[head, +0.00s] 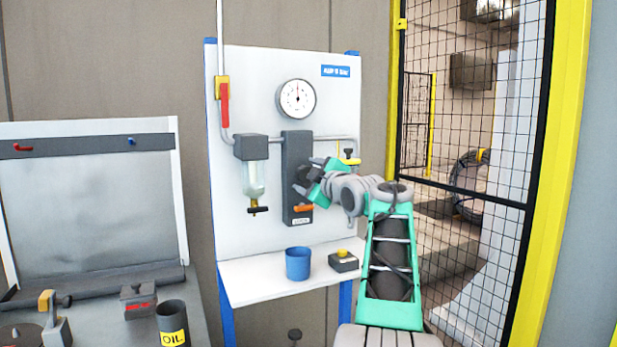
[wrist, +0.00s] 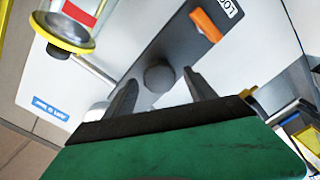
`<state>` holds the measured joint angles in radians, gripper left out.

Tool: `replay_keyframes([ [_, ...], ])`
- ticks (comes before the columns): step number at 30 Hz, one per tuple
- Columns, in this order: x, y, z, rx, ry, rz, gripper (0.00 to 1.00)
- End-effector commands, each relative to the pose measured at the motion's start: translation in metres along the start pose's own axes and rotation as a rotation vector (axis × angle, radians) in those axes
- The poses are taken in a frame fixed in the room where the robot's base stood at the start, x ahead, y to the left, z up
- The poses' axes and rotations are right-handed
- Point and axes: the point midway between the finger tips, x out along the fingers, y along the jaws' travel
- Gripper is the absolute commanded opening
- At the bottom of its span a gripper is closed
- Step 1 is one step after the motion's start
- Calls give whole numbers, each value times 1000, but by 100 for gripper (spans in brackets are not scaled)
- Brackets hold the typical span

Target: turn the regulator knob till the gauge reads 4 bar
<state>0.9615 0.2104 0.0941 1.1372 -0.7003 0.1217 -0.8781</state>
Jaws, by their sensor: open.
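The dark round regulator knob (wrist: 158,75) shows in the wrist view on the dark grey upright block (head: 295,150). My open gripper (wrist: 159,79) has one finger on each side of it, with visible gaps; I cannot tell how deep the fingers reach. In the head view my gripper (head: 304,181) is in front of the block and mostly hides the knob. The round white gauge (head: 296,98) is above the block. Its needle points about straight up; the numbers are too small to read. An orange lever (head: 303,208) is low on the block, also in the wrist view (wrist: 205,25).
A filter bowl (head: 253,180) hangs left of the block, and a red-handled valve (head: 224,105) is further left. A yellow-topped fitting (head: 349,158) is close to my wrist.

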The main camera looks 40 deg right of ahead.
Motion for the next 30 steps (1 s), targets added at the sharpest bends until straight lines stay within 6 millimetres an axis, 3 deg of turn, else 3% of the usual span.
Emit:
replay_keyframes([
  [12, -69, 0, 1, -1, -2, 2, 64],
  [15, -77, 0, 0, -1, -1, 1, 64],
  [27, -77, -2, -2, 6, -1, -5, 64],
  [30, -69, -22, -21, 66, -17, -57, 64],
])
